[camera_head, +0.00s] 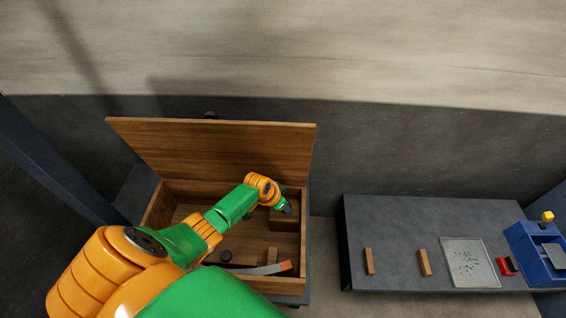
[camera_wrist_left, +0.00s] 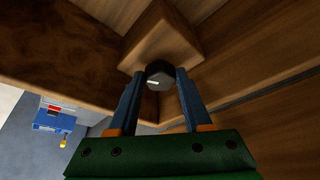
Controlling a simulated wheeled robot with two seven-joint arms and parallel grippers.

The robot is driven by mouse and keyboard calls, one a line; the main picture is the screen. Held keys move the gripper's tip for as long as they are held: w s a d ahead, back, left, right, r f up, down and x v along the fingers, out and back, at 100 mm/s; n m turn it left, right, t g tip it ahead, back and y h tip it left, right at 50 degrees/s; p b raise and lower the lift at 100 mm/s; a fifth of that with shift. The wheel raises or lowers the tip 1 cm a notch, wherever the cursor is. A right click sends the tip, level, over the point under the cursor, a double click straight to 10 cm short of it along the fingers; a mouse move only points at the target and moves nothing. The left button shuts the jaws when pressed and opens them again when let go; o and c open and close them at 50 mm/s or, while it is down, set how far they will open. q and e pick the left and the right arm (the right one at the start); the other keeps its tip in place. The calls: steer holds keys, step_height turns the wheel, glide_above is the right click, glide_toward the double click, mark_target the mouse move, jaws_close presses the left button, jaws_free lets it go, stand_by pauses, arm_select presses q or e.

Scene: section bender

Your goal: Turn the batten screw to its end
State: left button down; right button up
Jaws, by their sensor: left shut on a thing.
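The batten screw shows in the left wrist view as a dark round knob (camera_wrist_left: 160,72) with a small white mark on its face. It sits against a wooden block (camera_wrist_left: 162,40) in a corner of the wooden box. My left gripper (camera_head: 287,209) reaches into the right part of the box in the head view. In the wrist view its two blue fingers stand on either side of the knob and are shut on it. In the head view the gripper and arm hide the knob. My right gripper is not in view.
The wooden box (camera_head: 153,215) has its lid (camera_head: 215,148) raised at the back. A grey table (camera_head: 395,220) at right holds two wooden blocks, a speckled plate and a blue machine (camera_head: 528,250).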

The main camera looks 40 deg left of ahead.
arm_select(q)
steer(key=m+b, duration=0.1)
steer(key=m+h, duration=0.1)
steer(key=m+b, duration=0.1)
steer(key=shift+w+a+f+m+g+b, duration=0.15)
steer(key=shift+a+f+m+g+b, duration=0.05)
steer(key=shift+a+m+g+b, duration=0.1)
steer(key=shift+r+m+g+h+b, duration=0.15)
steer(key=shift+m+h+b, duration=0.2)
steer(key=shift+m+b, duration=0.45)
steer(key=shift+m+g+h+b, duration=0.15)
steer(key=shift+m+h+b, duration=0.2)
steer(key=shift+m+b, duration=0.45)
steer(key=c, duration=0.6)
jaws_free()
steer(key=shift+w, duration=0.1)
steer(key=p+v, duration=0.2)
steer(key=v, duration=0.3)
steer(key=shift+w+r+p, duration=0.1)
steer(key=shift+r+p, duration=0.05)
steer(key=shift+p, duration=0.2)
steer(key=s+a, duration=0.8)
steer(key=shift+s+a, duration=0.25)
steer(key=shift+a, duration=0.1)
